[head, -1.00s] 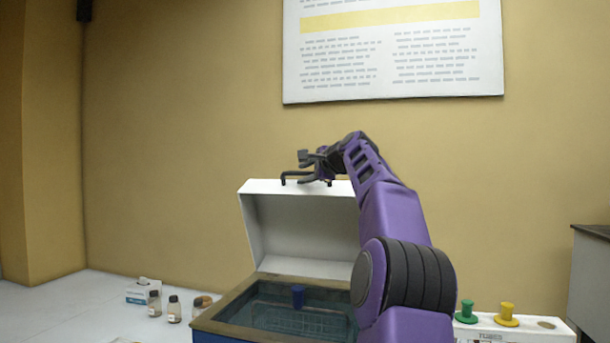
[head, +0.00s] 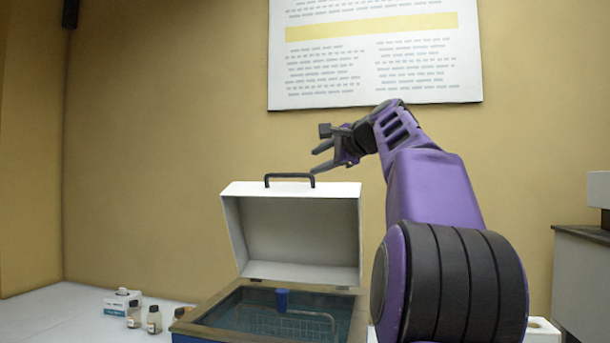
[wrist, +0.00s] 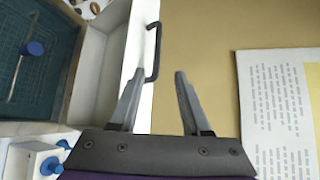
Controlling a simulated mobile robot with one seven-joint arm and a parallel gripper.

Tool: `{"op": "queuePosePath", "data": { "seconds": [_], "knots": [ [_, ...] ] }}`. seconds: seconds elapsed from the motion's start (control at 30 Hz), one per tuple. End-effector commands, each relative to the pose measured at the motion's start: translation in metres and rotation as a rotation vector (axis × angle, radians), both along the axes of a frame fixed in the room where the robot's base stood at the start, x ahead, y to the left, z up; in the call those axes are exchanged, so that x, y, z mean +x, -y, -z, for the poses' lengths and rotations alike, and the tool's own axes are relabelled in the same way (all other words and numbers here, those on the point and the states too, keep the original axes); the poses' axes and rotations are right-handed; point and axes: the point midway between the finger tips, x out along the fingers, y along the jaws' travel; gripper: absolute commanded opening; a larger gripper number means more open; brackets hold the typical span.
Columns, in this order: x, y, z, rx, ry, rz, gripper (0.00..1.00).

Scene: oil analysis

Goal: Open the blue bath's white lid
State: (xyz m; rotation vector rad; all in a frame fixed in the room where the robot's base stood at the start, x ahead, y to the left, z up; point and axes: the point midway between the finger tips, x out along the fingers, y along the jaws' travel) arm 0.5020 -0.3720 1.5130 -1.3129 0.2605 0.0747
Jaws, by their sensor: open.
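The white lid (head: 300,232) of the blue bath (head: 205,325) stands upright, hinged open at the bath's back edge. Its dark handle (head: 290,177) is on the lid's top edge, and the handle also shows in the wrist view (wrist: 153,52). My gripper (head: 315,160) is open and empty, above and slightly right of the handle, apart from it. In the wrist view the two fingers of my gripper (wrist: 152,80) are spread, with the handle beyond the left fingertip. The bath's inside is exposed, with a wire rack (head: 285,322) and a blue knob (head: 282,298) in it.
Small bottles (head: 154,320) and a small box (head: 118,303) stand on the white bench left of the bath. A grey cabinet (head: 575,280) is at the far right. A poster (head: 375,55) hangs on the wall behind.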

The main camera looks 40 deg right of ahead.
Motion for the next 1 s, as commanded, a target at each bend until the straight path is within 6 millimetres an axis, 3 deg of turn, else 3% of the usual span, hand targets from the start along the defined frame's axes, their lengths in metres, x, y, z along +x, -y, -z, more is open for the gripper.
{"op": "queuePosePath", "data": {
  "seconds": [0.1, 0.3, 0.87, 1.0],
  "knots": [
    [-0.018, -0.001, -0.004, -0.002, 0.0, 0.002, 0.47],
    [-0.031, -0.003, -0.008, 0.0, 0.001, 0.0, 0.47],
    [-0.031, -0.004, -0.008, -0.001, 0.001, -0.001, 0.47],
    [-0.023, -0.011, -0.007, 0.0, -0.003, -0.007, 0.47]
  ]
}}
